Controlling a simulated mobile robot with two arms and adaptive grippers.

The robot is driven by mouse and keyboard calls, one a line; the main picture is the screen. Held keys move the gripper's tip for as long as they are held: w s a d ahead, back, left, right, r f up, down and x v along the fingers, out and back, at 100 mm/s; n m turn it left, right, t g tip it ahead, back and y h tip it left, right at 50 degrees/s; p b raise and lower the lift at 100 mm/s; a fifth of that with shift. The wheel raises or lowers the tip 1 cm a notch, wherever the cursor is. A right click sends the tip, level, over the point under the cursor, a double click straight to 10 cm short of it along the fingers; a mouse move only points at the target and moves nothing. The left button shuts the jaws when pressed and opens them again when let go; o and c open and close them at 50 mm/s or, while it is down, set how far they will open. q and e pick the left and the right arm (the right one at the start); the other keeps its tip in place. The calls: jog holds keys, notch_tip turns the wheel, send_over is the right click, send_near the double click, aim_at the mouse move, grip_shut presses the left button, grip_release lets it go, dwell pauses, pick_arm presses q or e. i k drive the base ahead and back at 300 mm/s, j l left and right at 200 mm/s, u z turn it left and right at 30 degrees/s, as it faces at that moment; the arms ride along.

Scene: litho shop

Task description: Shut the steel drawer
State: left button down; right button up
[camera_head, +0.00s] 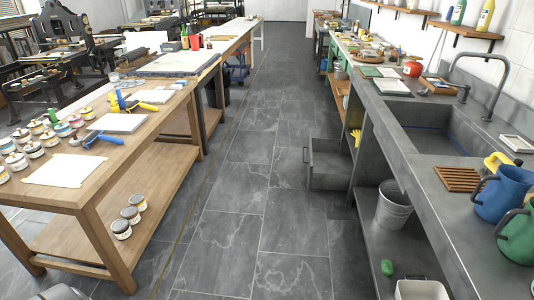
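The steel drawer (328,179) is a grey metal box low under the right-hand counter. It stands pulled out to the left into the aisle, with its top open and a bar handle at its left front. Its right end runs back beneath the counter. I cannot make out anything inside it. Neither of my grippers is in view.
The grey floor aisle (240,205) is clear up to the drawer. A wooden table (145,130) with ink tins lines the left. A steel sink counter (435,190) with blue and green jugs lines the right. A metal bucket (391,207) stands on its lower shelf.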

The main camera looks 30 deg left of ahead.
aim_at(328, 169)
jog(key=i+j+u, duration=0.4)
jog(key=i+j, duration=1.2)
jog(key=i+l, duration=0.15)
jog(key=i, duration=0.5)
